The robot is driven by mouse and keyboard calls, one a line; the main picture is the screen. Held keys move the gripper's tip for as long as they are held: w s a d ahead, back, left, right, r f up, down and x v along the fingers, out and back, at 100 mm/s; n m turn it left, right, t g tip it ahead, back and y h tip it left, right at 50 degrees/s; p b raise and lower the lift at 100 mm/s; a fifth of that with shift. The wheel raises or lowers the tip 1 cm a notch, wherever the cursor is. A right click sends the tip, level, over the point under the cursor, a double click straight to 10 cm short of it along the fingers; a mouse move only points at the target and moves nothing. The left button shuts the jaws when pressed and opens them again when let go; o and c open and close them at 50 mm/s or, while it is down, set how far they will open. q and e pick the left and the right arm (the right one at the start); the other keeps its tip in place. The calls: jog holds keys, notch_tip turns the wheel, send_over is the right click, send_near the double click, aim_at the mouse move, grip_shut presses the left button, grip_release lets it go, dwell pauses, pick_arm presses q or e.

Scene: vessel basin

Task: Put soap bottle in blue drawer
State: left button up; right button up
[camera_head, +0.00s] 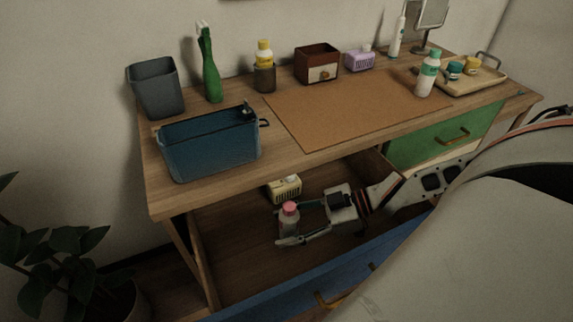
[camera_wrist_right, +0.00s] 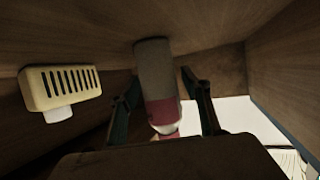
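The soap bottle (camera_head: 289,222), grey with a pink cap, stands in the open blue drawer (camera_head: 285,293) under the desk. My right gripper (camera_head: 286,224) reaches into the drawer from the right, with its fingers on either side of the bottle. In the right wrist view the bottle (camera_wrist_right: 155,75) lies between the two dark fingers (camera_wrist_right: 162,105), with gaps showing on both sides, so the gripper looks open. My left gripper is not in view.
A pale yellow slotted box (camera_head: 285,188) sits in the drawer behind the bottle; it also shows in the right wrist view (camera_wrist_right: 65,85). The desktop above holds a blue bin (camera_head: 210,150) and several bottles. A green drawer (camera_head: 440,138) is at the right.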

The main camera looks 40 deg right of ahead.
jog(key=shift+r, duration=0.1)
jog(key=shift+d+r, duration=0.1)
jog(key=shift+r, duration=0.05)
pick_arm(q)
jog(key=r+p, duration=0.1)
jog(key=p, duration=0.1)
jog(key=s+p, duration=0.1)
jog(key=p, duration=0.1)
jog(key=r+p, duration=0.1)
jog(key=p, duration=0.1)
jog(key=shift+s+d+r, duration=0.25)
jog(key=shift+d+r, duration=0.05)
pick_arm(e)
jog(key=v, duration=1.1)
jog(key=shift+s+d, duration=0.25)
jog(key=shift+s, duration=0.1)
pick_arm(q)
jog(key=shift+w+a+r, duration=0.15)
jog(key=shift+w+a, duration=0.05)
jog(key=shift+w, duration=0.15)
